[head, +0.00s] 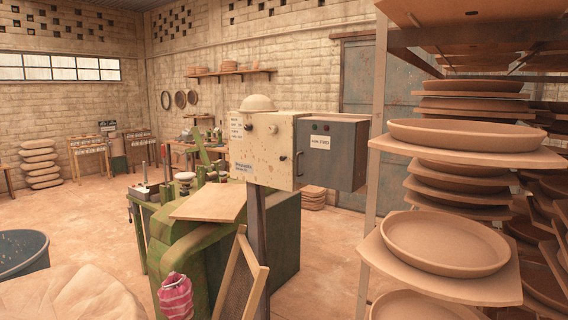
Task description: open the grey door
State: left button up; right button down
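A dark grey metal door (331,158) with a white label (320,142) is on the box at the right of a cream control box (262,148), on a dark post (258,225). Two small round fittings are above the label. A small dark handle (299,163) is at its left edge. It looks shut, lying flat against its box. A large blue-grey metal door (360,85) is in the back wall, partly hidden by the rack; it also looks shut. Neither of my grippers is in view.
A rack of clay dishes (445,243) fills the right side, close to the grey box. A green machine (205,250) with a board (210,203) stands below the control box. A wooden frame (242,275) leans before the post. Open floor (95,215) lies at left.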

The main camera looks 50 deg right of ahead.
aim_at(325, 155)
jog(key=z, duration=1.85)
